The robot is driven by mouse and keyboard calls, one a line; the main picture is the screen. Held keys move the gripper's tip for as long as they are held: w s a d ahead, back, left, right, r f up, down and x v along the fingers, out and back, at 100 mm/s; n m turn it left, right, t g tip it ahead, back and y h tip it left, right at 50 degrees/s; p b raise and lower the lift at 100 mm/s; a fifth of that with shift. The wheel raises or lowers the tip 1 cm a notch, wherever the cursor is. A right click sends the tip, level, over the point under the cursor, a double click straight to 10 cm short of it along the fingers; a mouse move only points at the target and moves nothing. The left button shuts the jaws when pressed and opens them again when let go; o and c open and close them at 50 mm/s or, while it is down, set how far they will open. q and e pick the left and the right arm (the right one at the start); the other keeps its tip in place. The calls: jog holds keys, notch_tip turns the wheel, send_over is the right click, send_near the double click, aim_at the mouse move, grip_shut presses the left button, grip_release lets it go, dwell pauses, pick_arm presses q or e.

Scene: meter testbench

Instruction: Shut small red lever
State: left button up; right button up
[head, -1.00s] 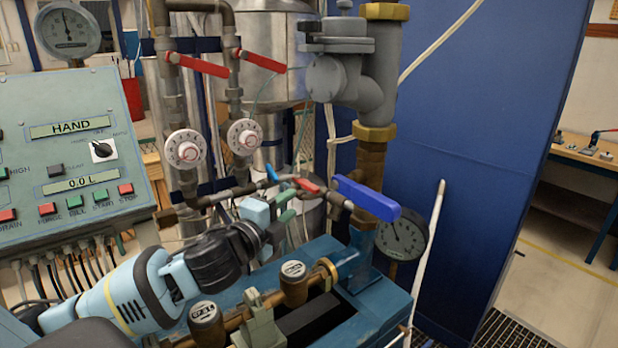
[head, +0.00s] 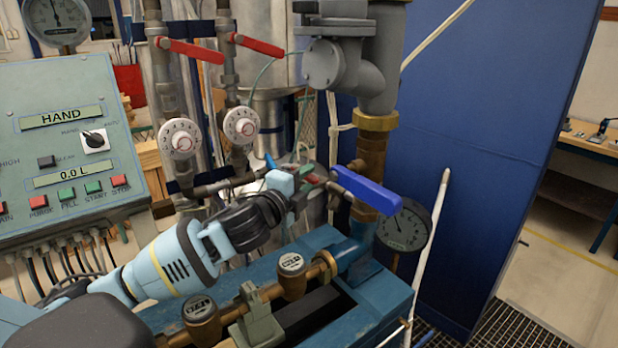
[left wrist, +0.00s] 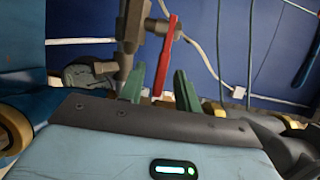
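The small red lever (head: 315,179) sits on the pipe behind the blue bench, left of the blue lever, and is mostly hidden by my left gripper. In the left wrist view the red lever (left wrist: 166,58) runs from its pipe fitting toward me, its near end between the two green fingertips. My left gripper (head: 303,192) is open, with a finger on each side of the lever; it also shows in the left wrist view (left wrist: 159,88). I cannot tell whether either finger touches it. My right gripper is not in view.
A blue lever (head: 367,189) is close right of my left gripper, with a pressure gauge (head: 406,228) below it. Two larger red levers (head: 190,49) (head: 258,45) are higher on the pipes. Brass meters (head: 291,277) stand on the bench below. The control panel (head: 70,150) is at left.

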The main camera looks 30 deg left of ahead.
pick_arm(q)
jog(key=shift+w, duration=0.95)
grip_shut()
